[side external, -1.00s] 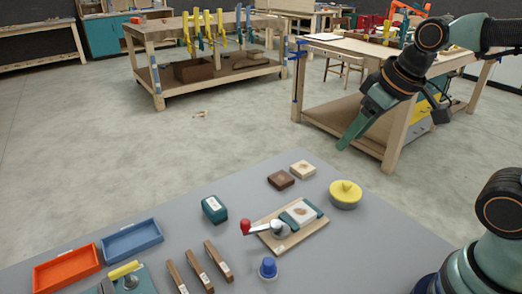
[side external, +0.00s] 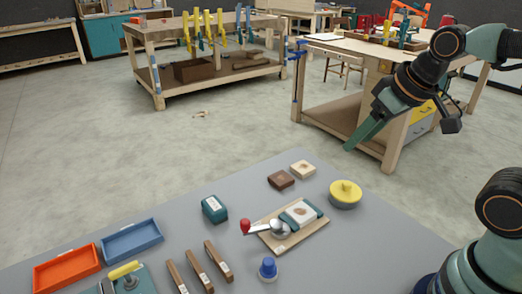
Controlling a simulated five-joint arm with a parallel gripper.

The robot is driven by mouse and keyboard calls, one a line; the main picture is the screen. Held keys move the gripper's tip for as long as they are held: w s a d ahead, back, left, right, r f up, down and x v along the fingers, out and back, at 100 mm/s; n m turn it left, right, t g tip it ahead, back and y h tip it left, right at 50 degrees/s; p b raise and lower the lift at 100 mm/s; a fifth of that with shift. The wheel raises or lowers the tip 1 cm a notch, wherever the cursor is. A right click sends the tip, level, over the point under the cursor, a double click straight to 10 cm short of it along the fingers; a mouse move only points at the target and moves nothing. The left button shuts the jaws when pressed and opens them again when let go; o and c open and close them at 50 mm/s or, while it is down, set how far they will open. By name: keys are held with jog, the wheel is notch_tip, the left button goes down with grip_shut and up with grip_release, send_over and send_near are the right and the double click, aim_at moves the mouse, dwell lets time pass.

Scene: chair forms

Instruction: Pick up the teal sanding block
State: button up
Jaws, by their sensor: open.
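The teal sanding block (side external: 214,209) sits on the grey table, left of the wooden board with the clamp. It is a small rounded block with a pale label on top. Nothing touches it. My gripper (side external: 365,134) hangs in the air, well above the table and far to the upper right of the block. Its green finger points down and left. The jaws are open and nothing shows between them.
The clamp board (side external: 289,226) with a red-knobbed lever lies right of the block. Brown block (side external: 281,180), pale block (side external: 303,169), yellow round piece (side external: 345,194), blue knob (side external: 268,268), wooden strips (side external: 197,270), blue tray (side external: 132,240) and orange tray (side external: 66,268) surround it.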

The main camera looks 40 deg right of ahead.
dwell(0.3)
jog(key=o, duration=0.7)
jog(key=shift+w, duration=0.1)
jog(key=n+g, duration=0.6)
jog(key=n, duration=1.2)
send_over(217, 202)
notch_tip(217, 202, down, 13)
notch_tip(217, 202, down, 12)
jog(key=shift+r, duration=0.15)
